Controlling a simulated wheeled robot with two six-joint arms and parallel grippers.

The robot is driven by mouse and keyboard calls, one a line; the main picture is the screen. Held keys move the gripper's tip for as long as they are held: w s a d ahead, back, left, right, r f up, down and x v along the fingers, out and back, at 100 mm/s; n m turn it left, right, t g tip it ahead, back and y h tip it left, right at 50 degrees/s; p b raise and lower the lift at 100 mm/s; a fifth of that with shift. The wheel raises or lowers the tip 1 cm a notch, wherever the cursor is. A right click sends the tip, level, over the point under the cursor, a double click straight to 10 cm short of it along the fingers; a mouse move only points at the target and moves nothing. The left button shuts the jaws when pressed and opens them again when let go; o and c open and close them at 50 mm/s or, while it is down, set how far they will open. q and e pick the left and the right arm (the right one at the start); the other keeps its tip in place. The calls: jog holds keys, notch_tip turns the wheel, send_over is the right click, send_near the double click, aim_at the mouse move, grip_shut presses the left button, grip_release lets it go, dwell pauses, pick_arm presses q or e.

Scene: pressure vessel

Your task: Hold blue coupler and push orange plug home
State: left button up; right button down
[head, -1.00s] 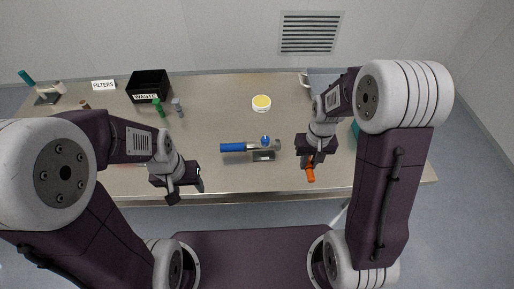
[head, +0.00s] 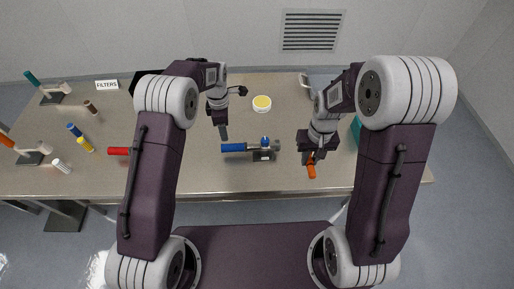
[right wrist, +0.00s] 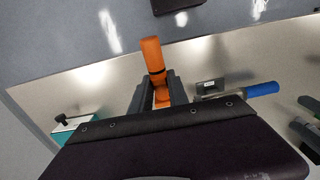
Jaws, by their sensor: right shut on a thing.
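The blue coupler (head: 234,148) lies in a small dark stand (head: 263,156) at the middle of the bench, its blue end to the left and a metal body to the right. The blue end also shows in the right wrist view (right wrist: 263,89). My right gripper (head: 311,158) is shut on the orange plug (head: 311,171), to the right of the coupler and apart from it. The orange plug stands out between the fingers in the right wrist view (right wrist: 152,54). My left gripper (head: 223,133) points down just behind the blue end. Whether its fingers are parted is too small to tell.
A yellow-topped round tub (head: 262,103) stands behind the coupler. A red handle (head: 118,151) and several coloured pieces lie at the left, with stands at the far left. A teal container (head: 356,130) is at the right. The bench front edge is close.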

aim_at(228, 145)
pick_arm(q)
jog(key=shift+s+d+f, duration=0.25)
jog(key=shift+s+f, duration=0.15)
pick_arm(e)
jog(key=shift+s+r, duration=0.1)
jog(key=shift+r, duration=0.1)
pick_arm(q)
notch_tip(228, 145, down, 12)
jog(key=b, duration=0.9)
jog(key=shift+f+b, duration=0.1)
jog(key=shift+b, duration=0.25)
pick_arm(e)
notch_tip(228, 145, down, 10)
jog(key=shift+r, duration=0.1)
pick_arm(q)
jog(key=shift+c, duration=0.7)
jog(key=c, duration=1)
jog(key=o, duration=1.1)
jog(key=shift+o, duration=0.2)
